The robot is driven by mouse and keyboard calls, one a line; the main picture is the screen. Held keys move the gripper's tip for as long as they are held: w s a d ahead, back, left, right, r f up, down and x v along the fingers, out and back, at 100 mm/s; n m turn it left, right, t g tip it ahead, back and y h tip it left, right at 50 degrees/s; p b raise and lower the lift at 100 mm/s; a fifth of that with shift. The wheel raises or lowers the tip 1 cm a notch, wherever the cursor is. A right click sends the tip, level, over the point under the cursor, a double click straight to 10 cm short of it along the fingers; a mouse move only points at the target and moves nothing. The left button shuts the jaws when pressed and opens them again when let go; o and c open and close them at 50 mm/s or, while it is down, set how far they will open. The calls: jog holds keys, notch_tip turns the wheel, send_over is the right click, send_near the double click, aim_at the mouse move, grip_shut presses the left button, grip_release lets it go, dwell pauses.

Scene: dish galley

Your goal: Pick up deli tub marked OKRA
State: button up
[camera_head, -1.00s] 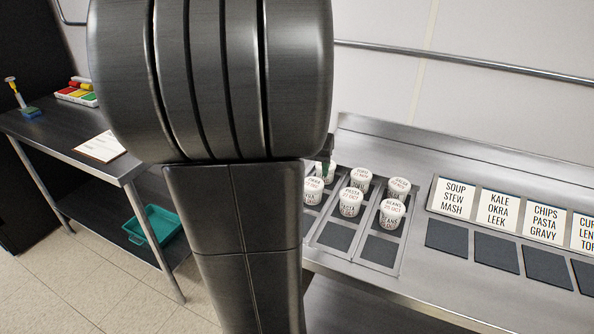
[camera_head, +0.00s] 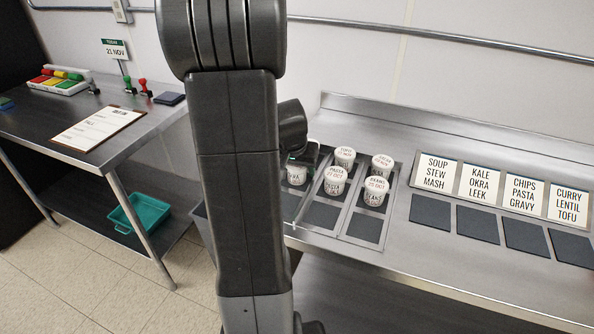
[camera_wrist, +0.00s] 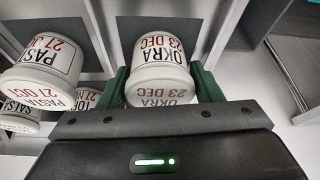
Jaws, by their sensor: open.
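The deli tub marked OKRA 23 DEC (camera_wrist: 160,72) is white and shows in the middle of the wrist view, its lettering upside down. My gripper (camera_wrist: 160,80) is open, with one green finger on each side of the tub. I cannot tell whether either finger touches it. In the head view my gripper (camera_head: 304,156) is mostly hidden behind my arm, at the left of the tub rack. A partly covered tub (camera_head: 297,177) just below it appears to be the same one.
A PASTA tub (camera_wrist: 48,62) stands close beside it in the wrist view. TOFU (camera_head: 345,157), BEANS (camera_head: 376,192) and another tub (camera_head: 382,164) stand in the rack (camera_head: 340,238). Label cards (camera_head: 438,172) and empty dark pads (camera_head: 430,212) lie right. A side table (camera_head: 60,112) is left.

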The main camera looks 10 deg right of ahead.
jog(key=shift+w+f, duration=0.1)
jog(key=shift+f, duration=0.1)
jog(key=c, duration=0.7)
